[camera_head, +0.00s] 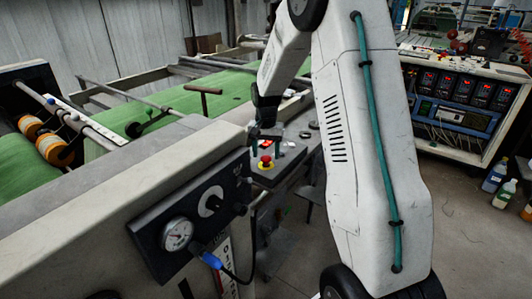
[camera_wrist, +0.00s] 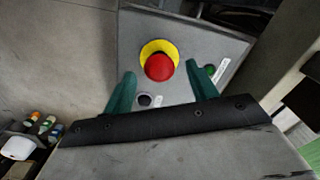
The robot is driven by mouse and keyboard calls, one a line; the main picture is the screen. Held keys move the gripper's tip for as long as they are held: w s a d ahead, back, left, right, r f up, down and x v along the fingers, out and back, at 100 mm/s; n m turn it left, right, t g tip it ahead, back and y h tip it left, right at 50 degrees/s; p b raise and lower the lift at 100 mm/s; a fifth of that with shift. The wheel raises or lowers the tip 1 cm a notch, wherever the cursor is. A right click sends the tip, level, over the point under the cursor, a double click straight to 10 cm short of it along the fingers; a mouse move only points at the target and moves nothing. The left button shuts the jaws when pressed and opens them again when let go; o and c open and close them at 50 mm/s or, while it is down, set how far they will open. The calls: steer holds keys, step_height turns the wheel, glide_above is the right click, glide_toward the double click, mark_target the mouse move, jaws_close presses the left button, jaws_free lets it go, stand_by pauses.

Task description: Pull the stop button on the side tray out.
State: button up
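The stop button (camera_wrist: 160,67) is a red mushroom head on a yellow disc, on the grey side tray (camera_wrist: 208,44). In the head view the stop button (camera_head: 265,162) shows small at the left part of the side tray (camera_head: 291,151). My gripper (camera_wrist: 162,82) is open, with its two green fingers spread. In the wrist view the red head lies just beyond the fingertips, roughly centred between them. In the head view my gripper (camera_head: 266,138) hangs just above the button. I cannot tell the exact gap between the fingers and the button.
A green button (camera_wrist: 210,71) and a dark round button (camera_wrist: 144,100) sit on the tray near the fingers. A panel with a gauge (camera_head: 177,234) and a blue connector stands at the front left. Bottles (camera_head: 495,176) stand on the floor at the right.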

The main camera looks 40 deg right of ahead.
mark_target(266, 157)
step_height(266, 157, up, 8)
steer(key=shift+f, duration=0.15)
stand_by(0.5)
stand_by(0.4)
